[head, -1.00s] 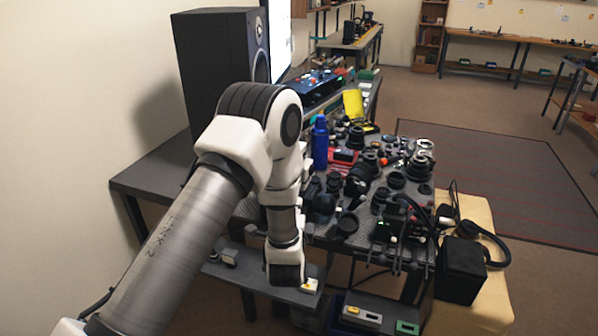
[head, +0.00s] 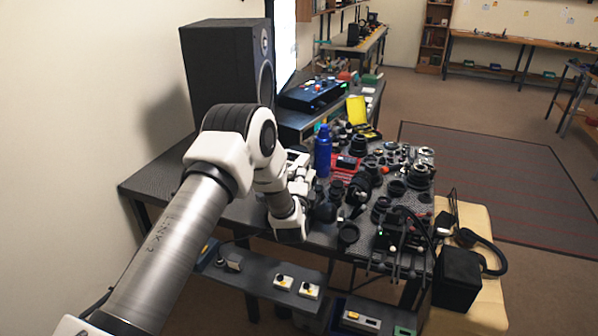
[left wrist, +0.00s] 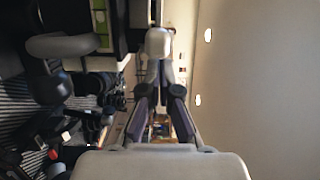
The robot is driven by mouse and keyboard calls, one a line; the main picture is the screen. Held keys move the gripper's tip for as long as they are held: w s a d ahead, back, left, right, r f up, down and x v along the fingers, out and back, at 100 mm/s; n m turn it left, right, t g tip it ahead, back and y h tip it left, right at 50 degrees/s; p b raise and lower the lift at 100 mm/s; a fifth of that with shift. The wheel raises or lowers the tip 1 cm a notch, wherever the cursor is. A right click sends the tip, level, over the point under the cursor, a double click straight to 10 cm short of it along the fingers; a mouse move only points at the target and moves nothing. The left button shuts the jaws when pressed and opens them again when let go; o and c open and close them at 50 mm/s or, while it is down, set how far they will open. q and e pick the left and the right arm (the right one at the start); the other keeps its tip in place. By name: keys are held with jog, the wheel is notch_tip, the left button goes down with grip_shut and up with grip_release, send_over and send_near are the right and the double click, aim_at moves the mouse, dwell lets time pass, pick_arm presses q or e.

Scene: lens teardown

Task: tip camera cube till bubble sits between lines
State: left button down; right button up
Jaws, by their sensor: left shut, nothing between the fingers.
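My left gripper (head: 299,160) is over the near left part of the workbench, partly hidden by its own wrist. In the left wrist view its fingers (left wrist: 159,66) are closed together with nothing between them. I cannot single out the camera cube with certainty. A black box-shaped device with a small green light and rods (head: 392,238) stands at the bench's near right, well apart from my gripper. A plain black box (head: 459,277) stands on the beige surface further right. No bubble or lines are readable. My right gripper is not in view.
Lens parts crowd the workbench (head: 240,208), with a blue bottle (head: 323,152) and an open yellow case (head: 358,112) behind. A large black speaker (head: 222,65) stands at the back left. A low front shelf (head: 257,271) carries small button boxes (head: 284,282).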

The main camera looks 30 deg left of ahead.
pick_arm(q)
jog(key=shift+s+a+r, duration=0.15)
jog(key=shift+s, duration=0.1)
jog(key=shift+w, duration=0.1)
jog(key=shift+s+a+r+n, duration=0.1)
jog(key=shift+s+a+n, duration=0.1)
jog(key=shift+a, duration=0.3)
jog(key=shift+s+a+r+n, duration=0.1)
jog(key=shift+a+n, duration=0.1)
jog(key=shift+a, duration=0.25)
jog(key=shift+w+d+f, duration=0.1)
